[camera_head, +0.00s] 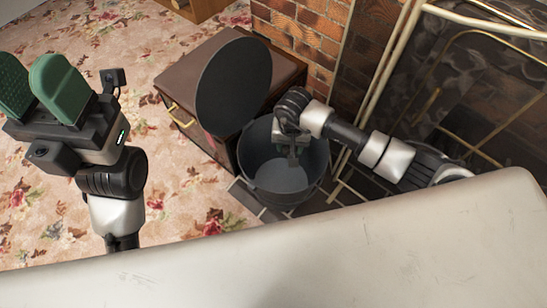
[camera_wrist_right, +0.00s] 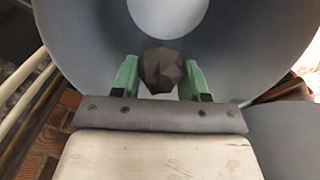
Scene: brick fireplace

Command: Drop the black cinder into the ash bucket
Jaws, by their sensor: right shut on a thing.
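The ash bucket (camera_head: 258,180) is a round, dark grey, open bucket standing beside the fireplace in the head view. Its inside wall (camera_wrist_right: 85,60) fills much of the right wrist view. My right gripper (camera_head: 293,158) points down into the bucket's mouth. In the right wrist view, its green fingers are shut on the black cinder (camera_wrist_right: 161,70), a dark faceted lump held above the bucket's pale floor. The cinder is hard to make out in the head view. My left gripper (camera_head: 33,88) is at the far left, its green fingers apart and empty.
A dark round lid (camera_head: 235,88) stands tilted up behind the bucket, in front of a brown chest (camera_head: 185,75). Brass-coloured fireguard bars (camera_head: 395,60) and a brick wall (camera_head: 308,30) lie to the right and behind. Flowered carpet (camera_head: 190,210) is open at left.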

